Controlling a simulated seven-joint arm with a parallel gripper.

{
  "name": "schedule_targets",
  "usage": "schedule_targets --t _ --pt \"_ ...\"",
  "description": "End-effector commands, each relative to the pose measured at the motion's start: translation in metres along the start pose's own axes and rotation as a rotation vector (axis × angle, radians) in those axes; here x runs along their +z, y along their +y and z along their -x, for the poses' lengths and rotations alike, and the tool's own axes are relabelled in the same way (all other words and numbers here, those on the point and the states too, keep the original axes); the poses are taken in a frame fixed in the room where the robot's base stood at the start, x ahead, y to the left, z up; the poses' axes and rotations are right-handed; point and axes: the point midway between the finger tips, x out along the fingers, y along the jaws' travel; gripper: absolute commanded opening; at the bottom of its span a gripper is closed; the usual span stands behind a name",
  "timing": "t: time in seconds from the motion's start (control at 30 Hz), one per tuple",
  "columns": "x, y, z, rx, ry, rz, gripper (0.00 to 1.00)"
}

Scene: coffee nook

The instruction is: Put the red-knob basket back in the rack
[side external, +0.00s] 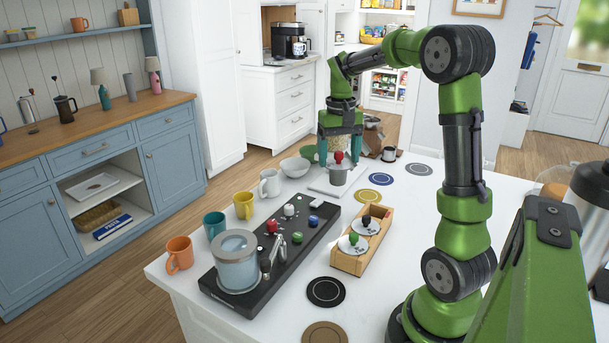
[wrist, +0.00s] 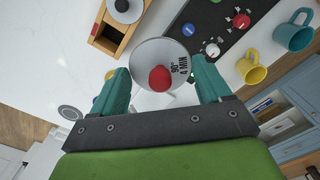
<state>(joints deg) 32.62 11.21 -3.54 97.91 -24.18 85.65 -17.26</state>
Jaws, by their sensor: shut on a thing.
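The red-knob basket (side external: 339,175) is a small grey metal cup with a round lid and a red knob, upright at the far part of the white counter. My gripper (side external: 340,155), pointing down, is shut on it with a teal finger on each side. In the wrist view the pale lid, marked "90° 4 MIN", and its red knob (wrist: 160,79) show between the fingers (wrist: 163,86). A corner of the rack (wrist: 104,42) shows in the wrist view.
A black appliance (side external: 325,222) with coloured knobs and a water-filled glass vessel (side external: 237,262) lies left of the rack. Orange, teal, yellow and white mugs line its left side. A pale board (side external: 318,186) lies by the basket. Flat round mats (side external: 325,292) dot the counter.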

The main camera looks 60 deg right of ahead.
Motion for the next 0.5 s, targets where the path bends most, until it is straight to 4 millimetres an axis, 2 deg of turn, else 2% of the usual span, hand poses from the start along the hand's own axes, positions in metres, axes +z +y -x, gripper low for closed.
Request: schedule_targets --t 0.03,0.1,0.2,0.33,0.5 --pt "0.0 0.026 -0.004 -0.002 -0.003 -0.066 0.42" --pt "0.001 0.054 -0.009 -0.003 -0.002 -0.136 0.42" --pt "0.005 0.086 -0.016 -0.007 0.0 -0.216 0.42" --pt "0.011 0.111 -0.023 -0.008 0.004 -0.279 0.42" --pt "0.011 0.116 -0.032 -0.007 0.018 -0.284 0.42"
